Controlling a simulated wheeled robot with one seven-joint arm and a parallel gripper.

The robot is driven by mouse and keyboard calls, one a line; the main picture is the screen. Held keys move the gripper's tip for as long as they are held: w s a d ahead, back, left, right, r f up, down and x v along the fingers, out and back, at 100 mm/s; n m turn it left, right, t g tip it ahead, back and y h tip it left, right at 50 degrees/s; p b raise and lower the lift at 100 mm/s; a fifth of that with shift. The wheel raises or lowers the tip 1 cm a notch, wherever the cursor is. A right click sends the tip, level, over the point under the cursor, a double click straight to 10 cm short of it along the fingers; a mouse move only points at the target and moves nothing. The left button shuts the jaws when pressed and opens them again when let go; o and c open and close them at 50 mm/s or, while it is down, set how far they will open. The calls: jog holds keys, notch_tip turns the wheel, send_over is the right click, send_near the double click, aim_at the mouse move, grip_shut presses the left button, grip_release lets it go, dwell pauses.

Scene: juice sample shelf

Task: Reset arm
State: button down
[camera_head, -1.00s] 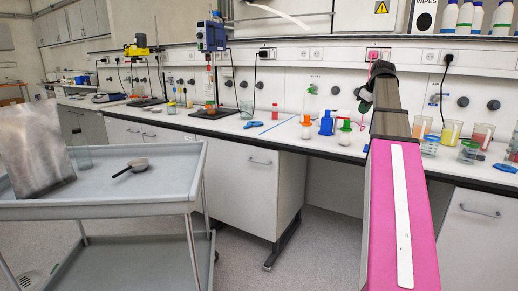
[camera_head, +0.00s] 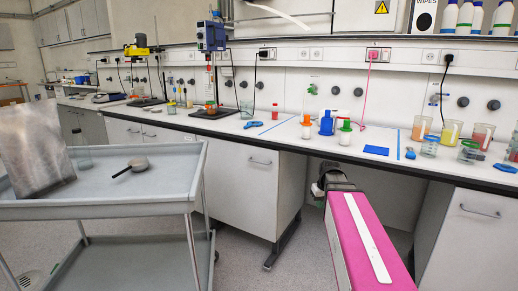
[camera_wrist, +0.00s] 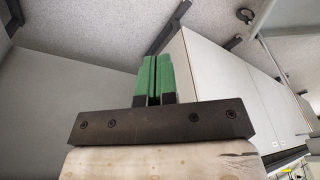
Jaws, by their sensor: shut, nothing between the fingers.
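My gripper (camera_wrist: 153,78) shows in the wrist view with its two green fingers shut together and nothing between them. Behind the fingers are a white cabinet side (camera_wrist: 215,70) and grey floor. In the head view my pink arm reaches forward at the lower right, and its dark end is below the bench edge. The gripper fingers are hidden in that view.
The long white bench (camera_head: 290,133) holds a blue bottle (camera_head: 326,122), a blue mat (camera_head: 376,150) and several juice beakers (camera_head: 421,128) at the right. White bench cabinets (camera_head: 240,185) stand near my arm.

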jog(key=s+a+f+m+g, duration=0.1)
jog(key=s+a+f, duration=0.2)
jog(key=s+f, duration=0.4)
jog(key=s+a+f+m, duration=0.1)
jog(key=s+a+f, duration=0.3)
jog(key=s+f, duration=0.3)
jog(key=shift+f+g+h, duration=0.35)
jog(key=shift+g+h, duration=0.05)
jog(key=shift+a, duration=0.1)
